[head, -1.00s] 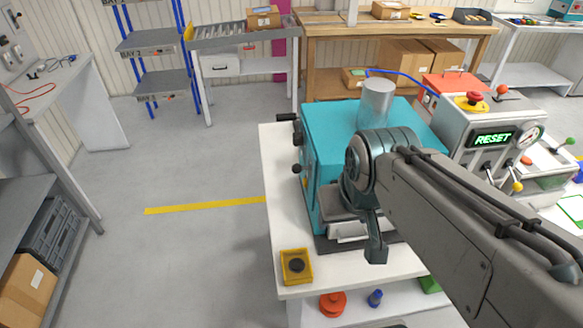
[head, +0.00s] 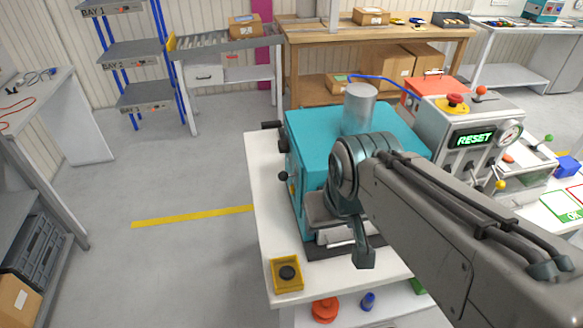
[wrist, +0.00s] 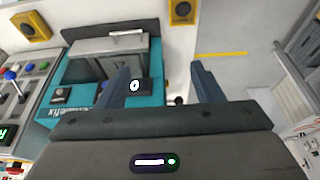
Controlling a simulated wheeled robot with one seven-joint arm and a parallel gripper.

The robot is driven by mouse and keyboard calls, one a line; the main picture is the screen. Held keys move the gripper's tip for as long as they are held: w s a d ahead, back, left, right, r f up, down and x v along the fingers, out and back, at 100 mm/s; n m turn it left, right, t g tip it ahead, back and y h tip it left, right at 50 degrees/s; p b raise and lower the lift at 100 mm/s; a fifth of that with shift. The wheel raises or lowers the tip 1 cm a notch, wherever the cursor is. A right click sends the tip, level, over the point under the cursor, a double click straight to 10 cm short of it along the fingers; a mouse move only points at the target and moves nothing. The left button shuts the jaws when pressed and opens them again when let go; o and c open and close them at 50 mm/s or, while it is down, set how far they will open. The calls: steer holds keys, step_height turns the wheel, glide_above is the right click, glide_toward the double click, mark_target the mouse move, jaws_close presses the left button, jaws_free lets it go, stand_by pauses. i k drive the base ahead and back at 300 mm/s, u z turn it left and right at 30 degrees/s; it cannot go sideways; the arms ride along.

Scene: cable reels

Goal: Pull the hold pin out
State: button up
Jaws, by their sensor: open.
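The teal machine (head: 308,140) stands on a white bench, with a grey cylinder (head: 359,108) on top. Its left side carries small black knobs, one upper (head: 271,125) and one lower (head: 283,176). I cannot tell for sure which part is the hold pin. In the wrist view, the teal machine (wrist: 140,117) is at left and a small dark knob (wrist: 180,100) shows between my fingers. My gripper (wrist: 160,80) is open, its two fingers apart with nothing held. In the head view my arm covers the machine's front right and hides most of the gripper.
A control box (head: 470,130) with a RESET display stands right of the machine. A yellow box (head: 287,275) sits at the bench's front left corner. The floor left of the bench is clear, with a yellow line (head: 190,216). Shelving (head: 140,97) stands behind.

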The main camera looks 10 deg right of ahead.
mark_target(283, 176)
steer(key=z, duration=0.45)
steer(key=k, duration=1.1)
steer(key=u, duration=0.75)
steer(key=i, duration=1.4)
steer(key=z, duration=0.3)
